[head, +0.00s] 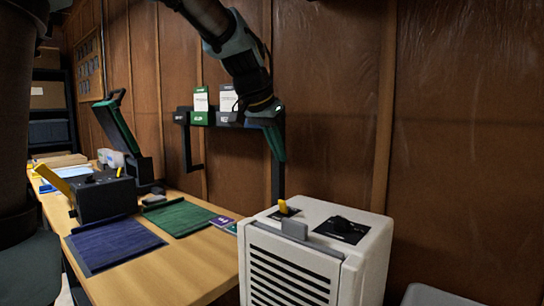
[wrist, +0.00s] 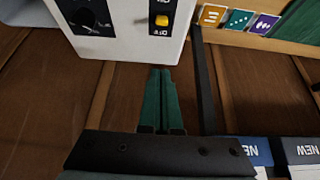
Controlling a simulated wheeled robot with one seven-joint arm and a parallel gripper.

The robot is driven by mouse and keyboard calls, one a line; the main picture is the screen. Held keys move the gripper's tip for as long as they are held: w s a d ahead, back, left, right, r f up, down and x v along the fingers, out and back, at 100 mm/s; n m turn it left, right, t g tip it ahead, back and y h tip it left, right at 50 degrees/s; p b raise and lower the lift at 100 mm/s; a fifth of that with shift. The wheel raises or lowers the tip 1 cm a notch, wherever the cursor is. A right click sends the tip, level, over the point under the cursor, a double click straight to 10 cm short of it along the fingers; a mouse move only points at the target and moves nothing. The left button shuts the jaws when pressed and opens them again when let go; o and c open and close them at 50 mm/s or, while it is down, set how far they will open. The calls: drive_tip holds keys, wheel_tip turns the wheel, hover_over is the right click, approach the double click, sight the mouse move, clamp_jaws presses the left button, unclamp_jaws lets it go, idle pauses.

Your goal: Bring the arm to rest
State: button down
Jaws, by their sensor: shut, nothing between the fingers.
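My gripper (head: 281,158) hangs from the arm in front of the wooden wall, fingers pointing down. It is above and behind the white vented box (head: 350,262), apart from it. In the wrist view my gripper (wrist: 160,72) shows two green fingers lying together, shut with nothing between them. The white box (wrist: 125,25) is past the fingertips at the top of that view. My arm comes down from the top of the head view.
A wall rack (head: 184,118) with cards is close beside my gripper. The white box carries a yellow switch (head: 283,206) and black knob (head: 342,226). The wooden table (head: 180,268) holds a blue mat (head: 113,243), a green mat (head: 180,217) and a dark box (head: 105,198).

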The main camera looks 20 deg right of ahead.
drive_tip(key=w+a+f+n+y+p, duration=0.1)
drive_tip(key=a+f+n+y, duration=0.15)
drive_tip(key=a+f, duration=0.5)
drive_tip(key=a+f+n+y+p, duration=0.15)
drive_tip(key=a+f+n, duration=0.3)
drive_tip(key=a, duration=0.65)
drive_tip(key=s+a+f+n, duration=0.2)
drive_tip(key=s+a+f, duration=0.2)
drive_tip(key=a, duration=0.3)
drive_tip(key=s+a+f+n+g+y+p, duration=0.1)
drive_tip(key=s+a+f+n, duration=0.1)
drive_tip(key=s+a+f, duration=0.2)
drive_tip(key=a, duration=0.2)
drive_tip(key=shift+a+f, duration=0.3)
drive_tip(key=shift+a, duration=0.05)
